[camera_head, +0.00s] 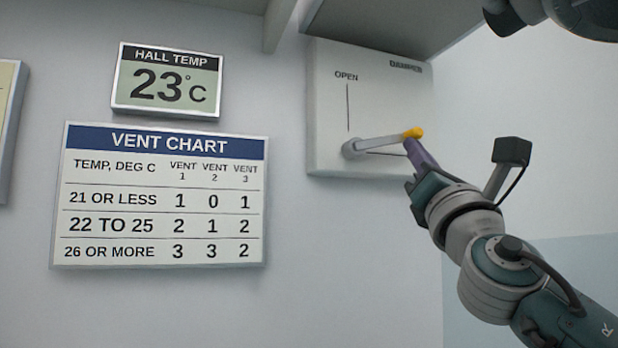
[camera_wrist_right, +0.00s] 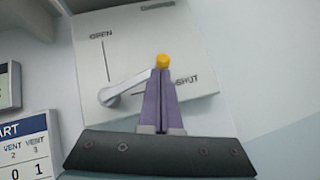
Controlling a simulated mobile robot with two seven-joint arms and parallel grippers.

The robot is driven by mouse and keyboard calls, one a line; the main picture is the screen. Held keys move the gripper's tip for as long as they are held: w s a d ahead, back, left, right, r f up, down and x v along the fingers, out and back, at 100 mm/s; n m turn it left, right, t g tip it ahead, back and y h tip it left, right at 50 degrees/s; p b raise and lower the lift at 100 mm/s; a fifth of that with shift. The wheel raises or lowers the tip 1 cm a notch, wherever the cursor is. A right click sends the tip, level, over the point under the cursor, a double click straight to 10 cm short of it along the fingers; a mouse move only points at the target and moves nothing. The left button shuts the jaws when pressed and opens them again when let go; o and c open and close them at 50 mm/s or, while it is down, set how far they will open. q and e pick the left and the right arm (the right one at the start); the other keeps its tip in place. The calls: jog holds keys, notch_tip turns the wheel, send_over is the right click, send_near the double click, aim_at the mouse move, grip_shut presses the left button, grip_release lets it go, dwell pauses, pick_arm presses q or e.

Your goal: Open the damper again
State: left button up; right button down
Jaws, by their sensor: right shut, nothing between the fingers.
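The damper panel (camera_head: 330,90) is a pale plate on the wall, with an upright line marked OPEN and a line to the right. The wrist view shows the panel (camera_wrist_right: 190,40) with SHUT beside that right-hand line. The grey lever (camera_head: 380,143) pivots at the lower left and points right, tilted a little above the SHUT line. Its tip has a yellow knob (camera_head: 413,133). My right gripper (camera_head: 411,144) is shut and empty, its purple fingertips just below the knob; I cannot tell whether they touch it. My left gripper is not in view.
A temperature display (camera_head: 168,82) reads 23 °C, above a vent chart (camera_head: 160,195) on the wall to the left. A grey overhang (camera_head: 390,25) sits above the damper panel. The wall below the panel is clear.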

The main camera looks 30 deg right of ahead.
aim_at(415, 128)
notch_tip(415, 128, up, 4)
jog(key=n+t+y+b, duration=0.1)
jog(key=n+y+b, duration=0.1)
jog(key=n+y, duration=0.2)
jog(key=n+y+b, duration=0.2)
jog(key=n+y, duration=0.2)
jog(key=n, duration=0.1)
jog(key=n+t+y+b, duration=0.1)
jog(key=n+y, duration=0.3)
jog(key=shift+a+f+n+t+y+b, duration=0.1)
jog(key=shift+f+n+t+y+b, duration=0.2)
jog(key=shift+n+b, duration=0.1)
jog(key=a+r+n+g+y+b, duration=0.1)
jog(key=n+g+y, duration=0.1)
jog(key=n+y, duration=0.1)
jog(key=a+r+n+g+y+b, duration=0.1)
jog(key=r+n+g+y+b, duration=0.1)
jog(key=n, duration=0.4)
jog(key=a+r+n+g+y+b, duration=0.1)
jog(key=a+n+g+y, duration=0.1)
jog(key=n+y, duration=0.3)
jog(key=shift+w+r+g, duration=0.25)
jog(key=shift+g, duration=0.15)
